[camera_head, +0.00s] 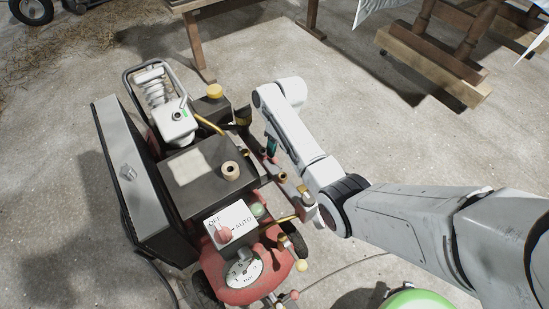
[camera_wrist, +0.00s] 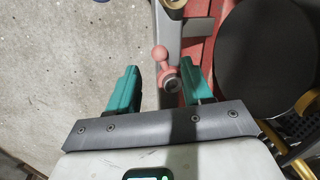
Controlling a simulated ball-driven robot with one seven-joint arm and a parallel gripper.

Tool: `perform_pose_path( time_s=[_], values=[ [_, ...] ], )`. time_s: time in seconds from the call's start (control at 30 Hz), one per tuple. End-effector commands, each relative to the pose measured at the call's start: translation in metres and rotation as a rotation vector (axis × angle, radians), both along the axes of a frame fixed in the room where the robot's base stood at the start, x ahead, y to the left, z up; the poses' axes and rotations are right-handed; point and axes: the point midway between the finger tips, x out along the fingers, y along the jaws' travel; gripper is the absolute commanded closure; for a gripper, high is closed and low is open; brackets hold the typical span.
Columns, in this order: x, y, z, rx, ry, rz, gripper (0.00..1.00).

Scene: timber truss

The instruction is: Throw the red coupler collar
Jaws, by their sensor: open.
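A pale red fitting with a ball-ended lever and a round dark centre (camera_wrist: 160,58), likely the red coupler collar, shows in the wrist view. It lies between and just beyond the two teal fingertips of my gripper (camera_wrist: 160,82). The fingers are spread, with a gap on the left; the right finger is close to the fitting, and I cannot tell if they touch. In the head view my gripper (camera_head: 270,146) is beside the compressor's right side, partly hidden by my white arm. The collar is too small there to tell apart from the other fittings.
The compressor has a dark top box (camera_head: 185,175), an OFF/AUTO plate (camera_head: 231,221), a round dial (camera_head: 243,270) and a red tank (camera_head: 283,268). Brass pipes and valves crowd its right side. A timber trestle (camera_head: 430,62) stands at the upper right. Concrete floor (camera_head: 375,140) lies open around.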

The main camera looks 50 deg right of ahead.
Motion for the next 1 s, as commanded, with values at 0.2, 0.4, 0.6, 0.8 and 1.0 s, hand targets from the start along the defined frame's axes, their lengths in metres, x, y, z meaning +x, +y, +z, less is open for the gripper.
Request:
perform_pose_path(
  time_s=[0.2, 0.4, 0.6, 0.8, 1.0],
  values=[
    [0.001, 0.006, -0.035, 0.000, 0.001, 0.000, 0.50],
    [0.001, 0.009, -0.046, -0.001, 0.000, 0.001, 0.50],
    [0.001, 0.009, -0.047, -0.001, 0.000, 0.000, 0.50],
    [0.001, 0.009, -0.047, -0.001, 0.000, 0.000, 0.61],
    [0.001, 0.009, -0.047, 0.000, 0.000, 0.000, 0.80]
  ],
)
